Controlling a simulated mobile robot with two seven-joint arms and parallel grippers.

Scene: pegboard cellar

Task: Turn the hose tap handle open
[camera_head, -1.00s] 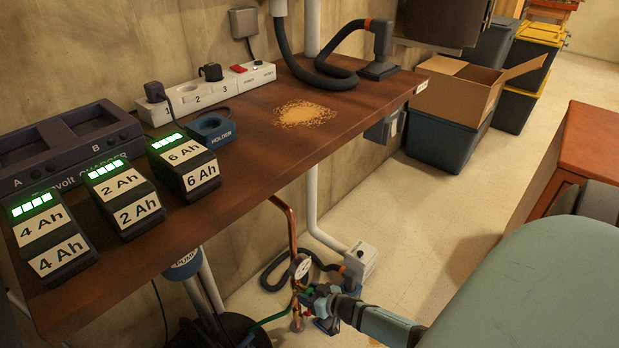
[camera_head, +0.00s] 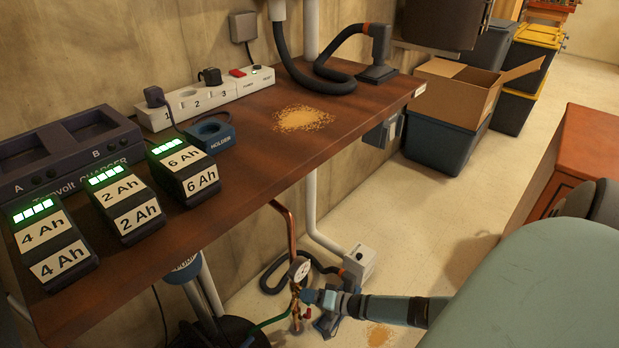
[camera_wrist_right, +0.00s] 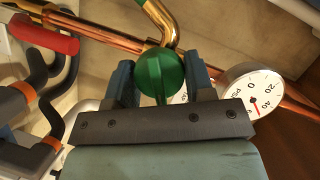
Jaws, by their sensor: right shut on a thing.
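The green tap handle (camera_wrist_right: 160,75) sits in the middle of the right wrist view, on the brass and copper pipework. My right gripper (camera_head: 307,296) is low beside the copper pipe (camera_head: 291,240), under the workbench edge. In the right wrist view its two blue fingers stand on either side of the green handle, shut on it. The handle is largely hidden by my gripper in the head view. A round white pressure gauge (camera_wrist_right: 251,93) is to the right of the handle; it also shows in the head view (camera_head: 299,268). My left gripper is not in view.
The wooden workbench (camera_head: 250,165) holds several batteries, a charger (camera_head: 66,150) and a power strip (camera_head: 207,98). A red-handled part (camera_wrist_right: 45,35) and dark hoses are left of the tap in the wrist view.

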